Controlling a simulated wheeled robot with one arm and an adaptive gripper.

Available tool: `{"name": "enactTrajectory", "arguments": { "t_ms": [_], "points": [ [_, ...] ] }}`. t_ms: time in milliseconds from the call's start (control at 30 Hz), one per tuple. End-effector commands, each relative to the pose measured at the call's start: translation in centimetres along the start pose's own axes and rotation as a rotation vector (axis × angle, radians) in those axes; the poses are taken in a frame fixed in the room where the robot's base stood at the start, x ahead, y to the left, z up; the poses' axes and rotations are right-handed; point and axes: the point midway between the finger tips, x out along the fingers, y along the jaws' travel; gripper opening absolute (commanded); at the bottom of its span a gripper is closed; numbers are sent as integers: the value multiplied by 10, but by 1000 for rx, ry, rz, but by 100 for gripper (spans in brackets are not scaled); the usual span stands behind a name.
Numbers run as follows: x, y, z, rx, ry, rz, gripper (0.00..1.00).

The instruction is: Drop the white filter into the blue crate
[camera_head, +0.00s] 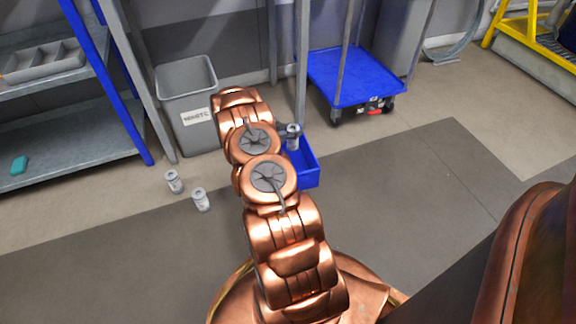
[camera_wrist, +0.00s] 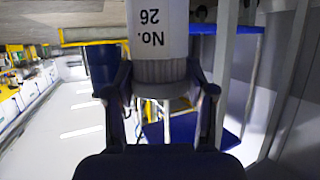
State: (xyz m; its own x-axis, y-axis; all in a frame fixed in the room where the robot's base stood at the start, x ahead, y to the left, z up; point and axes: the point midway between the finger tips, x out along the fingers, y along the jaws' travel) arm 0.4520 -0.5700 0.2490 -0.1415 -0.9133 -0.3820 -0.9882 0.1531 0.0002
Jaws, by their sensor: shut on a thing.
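My gripper (camera_head: 284,130) is shut on a white filter (camera_head: 293,137), a small pale cylinder with a grey end. In the head view it is held upright and appears over or just behind the blue crate (camera_head: 309,176). My arm hides the left part of the crate. In the wrist view the white filter (camera_wrist: 160,35) carries the text "No. 26", upside down, and its ribbed grey collar lies between the two dark fingers of my gripper (camera_wrist: 165,88). I cannot tell its exact height above the crate.
Two similar pale cylinders (camera_head: 174,182) and (camera_head: 200,199) stand on the floor left of my arm. A grey labelled bin (camera_head: 187,95) stands behind them, beside a blue-posted shelf (camera_head: 70,110). A blue cart (camera_head: 355,75) stands at the back. The floor at right is clear.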

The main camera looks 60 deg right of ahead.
Motion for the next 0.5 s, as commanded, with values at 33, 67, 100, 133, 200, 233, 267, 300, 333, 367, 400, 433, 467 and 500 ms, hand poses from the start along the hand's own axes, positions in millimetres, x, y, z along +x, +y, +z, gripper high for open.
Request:
{"name": "enactTrajectory", "arguments": {
  "t_ms": [33,67,100,133,200,233,267,300,333,367,400,433,467,500],
  "points": [
    [3,0,6,0,0,1,19],
    [4,1,8,0,0,1,19],
    [4,1,10,0,0,1,19],
    [5,1,11,0,0,1,19],
    [5,0,12,0,0,0,19],
    [5,0,12,0,0,0,19],
    [5,0,12,0,0,0,19],
    [5,0,12,0,0,0,19],
    [5,0,11,0,0,0,19],
    [5,0,11,0,0,0,19],
    [5,0,11,0,-1,0,19],
    [5,0,11,0,-1,0,19],
    [5,0,11,0,-1,0,58],
    [5,0,11,0,-1,0,62]
  ]
}}
